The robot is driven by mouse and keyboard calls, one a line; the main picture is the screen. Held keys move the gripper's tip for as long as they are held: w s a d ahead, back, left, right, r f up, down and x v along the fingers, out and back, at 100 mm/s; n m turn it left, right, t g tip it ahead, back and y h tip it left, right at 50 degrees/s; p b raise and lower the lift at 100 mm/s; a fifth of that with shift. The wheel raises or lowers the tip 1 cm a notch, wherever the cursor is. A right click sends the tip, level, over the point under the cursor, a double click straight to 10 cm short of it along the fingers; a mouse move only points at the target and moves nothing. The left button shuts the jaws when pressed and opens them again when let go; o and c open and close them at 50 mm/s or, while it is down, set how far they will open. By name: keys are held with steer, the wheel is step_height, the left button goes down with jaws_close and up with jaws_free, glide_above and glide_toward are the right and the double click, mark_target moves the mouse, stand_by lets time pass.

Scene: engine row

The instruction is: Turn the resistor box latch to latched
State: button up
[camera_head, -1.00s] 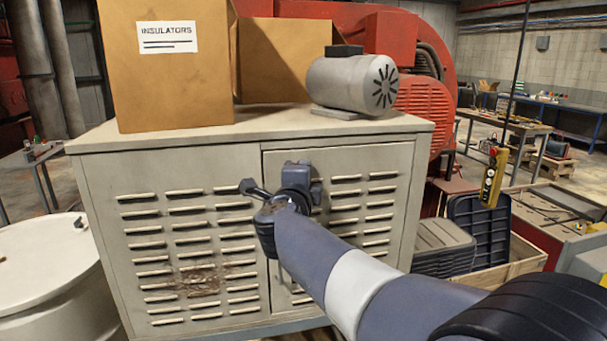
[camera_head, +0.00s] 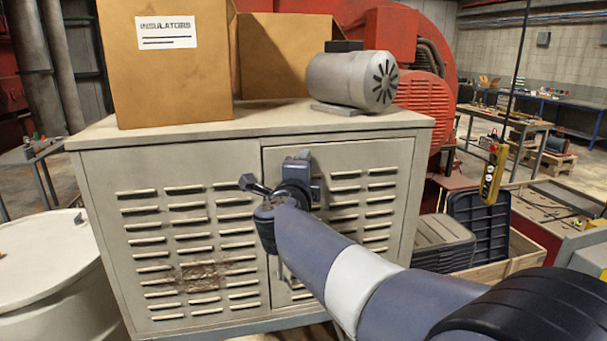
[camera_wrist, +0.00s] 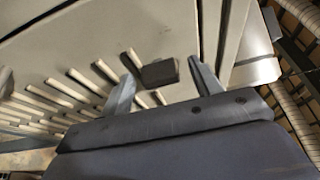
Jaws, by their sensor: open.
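The resistor box (camera_head: 160,165) is a beige cabinet with louvred panels, one rust-stained, and a door on its right half. In the wrist view, a dark block that looks like the latch (camera_wrist: 160,72) stands out from the beige face, between my gripper's two grey fingers. My gripper (camera_wrist: 163,79) is open around it, with visible space on both sides; I cannot tell whether a finger touches it. In the head view my arm reaches to the door's left edge and its wrist hides much of the latch area. The latch's turn angle cannot be read.
On the box top stand a cardboard carton marked INSULATORS (camera_head: 165,75), another carton (camera_head: 285,60) and a grey motor (camera_head: 345,80). A white drum (camera_head: 45,265) stands close at left. Black crates (camera_head: 480,228) and a yellow pendant (camera_head: 494,172) are at right.

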steer(key=s+a+b, duration=0.2)
steer(key=s, duration=0.8)
steer(key=shift+s, duration=0.3)
steer(key=shift+w, duration=0.1)
steer(key=w+d+p, duration=0.2)
steer(key=w, duration=0.8)
steer(key=shift+w, duration=0.25)
